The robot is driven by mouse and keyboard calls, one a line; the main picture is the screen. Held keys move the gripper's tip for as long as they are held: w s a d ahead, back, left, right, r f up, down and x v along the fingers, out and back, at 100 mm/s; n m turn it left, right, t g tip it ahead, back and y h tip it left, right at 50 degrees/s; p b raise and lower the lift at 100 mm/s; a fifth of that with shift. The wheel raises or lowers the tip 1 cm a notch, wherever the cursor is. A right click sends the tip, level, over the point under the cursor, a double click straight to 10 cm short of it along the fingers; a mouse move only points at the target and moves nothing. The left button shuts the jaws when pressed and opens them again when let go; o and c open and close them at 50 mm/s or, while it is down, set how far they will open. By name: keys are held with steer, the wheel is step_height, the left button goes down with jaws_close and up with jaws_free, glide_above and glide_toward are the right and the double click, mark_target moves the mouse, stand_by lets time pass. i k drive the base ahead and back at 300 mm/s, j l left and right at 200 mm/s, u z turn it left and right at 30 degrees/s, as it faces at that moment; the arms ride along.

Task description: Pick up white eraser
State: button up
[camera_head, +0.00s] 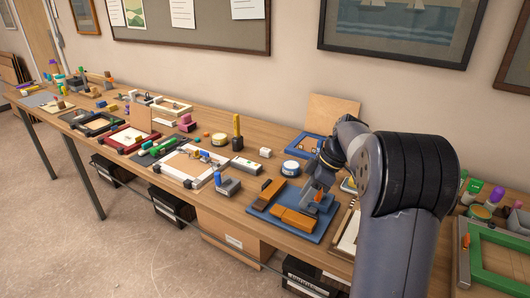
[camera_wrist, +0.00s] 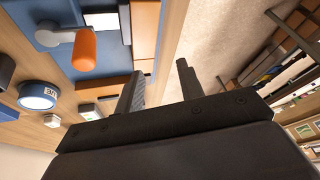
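A small white block (camera_head: 265,152), which looks like the white eraser, lies on the wooden table behind the round blue-rimmed tin. I cannot be sure that it is the eraser. A small pale block (camera_wrist: 51,121) beyond the tin in the wrist view may be the same one. My gripper (camera_wrist: 161,82) is open, its two dark fingers apart with nothing between them. In the head view my arm reaches over the table by the blue tray, to the right of the white block.
The blue tray (camera_head: 262,209) holds orange-brown blocks and stands near the table's front edge. The blue-rimmed tin (camera_head: 290,168) is behind it. A grey block with a blue part (camera_head: 228,186) is to the left. A yellow-and-black upright item (camera_head: 237,135) stands left of the white block.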

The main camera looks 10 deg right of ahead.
mark_target(266, 152)
steer(key=i+j, duration=1.1)
steer(key=i+j+z, duration=0.3)
steer(key=z, duration=0.15)
steer(key=i+j+z, duration=0.2)
steer(key=j+z, duration=0.3)
steer(key=z, duration=0.4)
